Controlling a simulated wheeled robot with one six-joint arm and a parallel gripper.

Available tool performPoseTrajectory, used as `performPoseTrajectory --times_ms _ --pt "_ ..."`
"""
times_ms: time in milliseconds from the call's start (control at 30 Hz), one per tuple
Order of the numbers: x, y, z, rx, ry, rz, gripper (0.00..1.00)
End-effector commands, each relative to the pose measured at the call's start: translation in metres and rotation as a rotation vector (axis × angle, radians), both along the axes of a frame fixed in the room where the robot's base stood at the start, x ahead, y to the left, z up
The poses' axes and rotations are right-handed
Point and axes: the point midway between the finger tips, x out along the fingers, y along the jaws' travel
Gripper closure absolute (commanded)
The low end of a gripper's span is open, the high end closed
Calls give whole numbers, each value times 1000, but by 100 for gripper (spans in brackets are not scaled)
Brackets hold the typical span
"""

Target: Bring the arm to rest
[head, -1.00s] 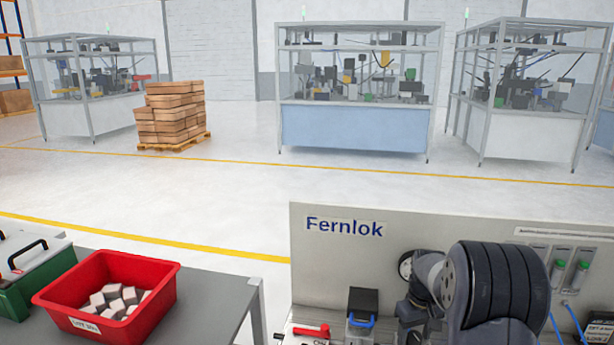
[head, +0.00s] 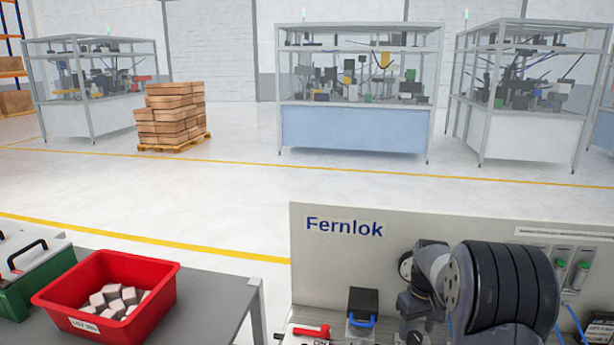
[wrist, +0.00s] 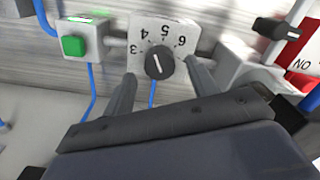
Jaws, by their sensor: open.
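My arm (head: 500,285) shows at the lower right of the head view, bent in front of the grey Fernlok panel (head: 340,255). Its gripper end points down there and is partly cut off by the lower edge. In the wrist view my gripper (wrist: 163,75) is open, with its two fingers apart and nothing held between them. A black knob (wrist: 158,63) on a white numbered dial plate (wrist: 185,30) shows beyond and between the fingers. I cannot tell the exact gap between fingers and knob.
A green button box (wrist: 75,45) sits left of the dial, and a red-and-white part (wrist: 295,45) lies right. A black-and-blue device (head: 362,305) and a red handle (head: 310,330) are near the panel. A red bin (head: 105,290) of pale blocks stands on the left table.

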Motion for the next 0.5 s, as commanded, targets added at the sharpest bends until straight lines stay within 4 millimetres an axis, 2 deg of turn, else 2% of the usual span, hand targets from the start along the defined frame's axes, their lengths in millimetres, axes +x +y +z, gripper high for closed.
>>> performPoseTrajectory --times_ms 100,133,500 --pt "-1 0 -25 2 6 0 44" --pt "-1 0 -27 1 3 -11 44" --pt "0 0 -24 0 1 -313 44"
